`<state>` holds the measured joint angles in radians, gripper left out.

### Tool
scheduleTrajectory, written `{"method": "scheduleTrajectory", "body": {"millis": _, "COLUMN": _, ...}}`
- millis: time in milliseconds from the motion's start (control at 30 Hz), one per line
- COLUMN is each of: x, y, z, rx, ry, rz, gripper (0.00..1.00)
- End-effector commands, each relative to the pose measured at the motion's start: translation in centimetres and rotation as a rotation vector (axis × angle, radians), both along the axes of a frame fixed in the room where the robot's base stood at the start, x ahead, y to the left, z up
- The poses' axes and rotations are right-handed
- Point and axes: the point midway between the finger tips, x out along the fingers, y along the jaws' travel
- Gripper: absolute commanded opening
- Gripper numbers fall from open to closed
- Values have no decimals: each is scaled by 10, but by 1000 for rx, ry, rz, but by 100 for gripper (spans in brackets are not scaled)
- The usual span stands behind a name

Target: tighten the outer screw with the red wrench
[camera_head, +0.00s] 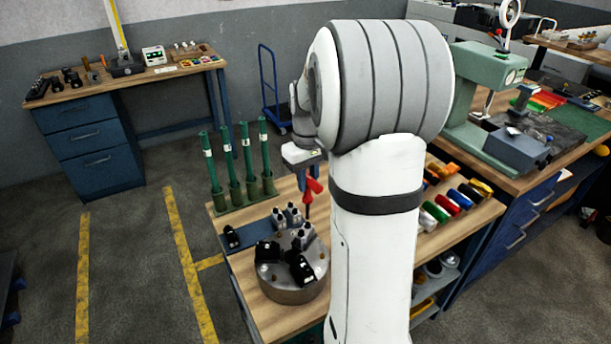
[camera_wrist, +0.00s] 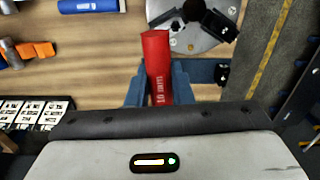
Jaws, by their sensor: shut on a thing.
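The red wrench (camera_head: 313,186) is upright in my gripper (camera_head: 310,172), handle at the top, beside the round metal tool disc (camera_head: 292,292). In the wrist view its red handle (camera_wrist: 157,50) is between the two blue-grey jaws of my gripper (camera_wrist: 158,88), which are shut on it. The tool disc (camera_wrist: 182,42) is just to the right of and beyond the handle there. The wrench's lower end is hidden in the wrist view, and I cannot make out the outer screw.
Green tubes (camera_head: 247,155) stand in a rack behind the disc. Coloured handles (camera_head: 447,203) lie on the wooden cart top to the right. A machine (camera_head: 484,75) stands on the right bench. Floor left of the cart is clear.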

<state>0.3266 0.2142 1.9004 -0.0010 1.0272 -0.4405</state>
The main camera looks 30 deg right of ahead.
Motion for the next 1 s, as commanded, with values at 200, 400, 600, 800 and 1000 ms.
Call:
{"method": "scheduleTrajectory", "body": {"millis": 200, "x": 0, "y": 1, "z": -3, "rx": 0, "ry": -1, "rz": 231, "gripper": 0}}
{"method": "scheduleTrajectory", "body": {"millis": 400, "x": 0, "y": 1, "z": -3, "rx": 1, "ry": -1, "rz": 508, "gripper": 0}}
{"method": "scheduleTrajectory", "body": {"millis": 600, "x": 0, "y": 1, "z": -3, "rx": 0, "ry": 0, "rz": 782, "gripper": 0}}
{"method": "scheduleTrajectory", "body": {"millis": 800, "x": 0, "y": 1, "z": -3, "rx": 0, "ry": 0, "rz": 1056, "gripper": 0}}
{"method": "scheduleTrajectory", "body": {"millis": 1000, "x": 0, "y": 2, "z": -4, "rx": 1, "ry": 0, "rz": 1331, "gripper": 0}}
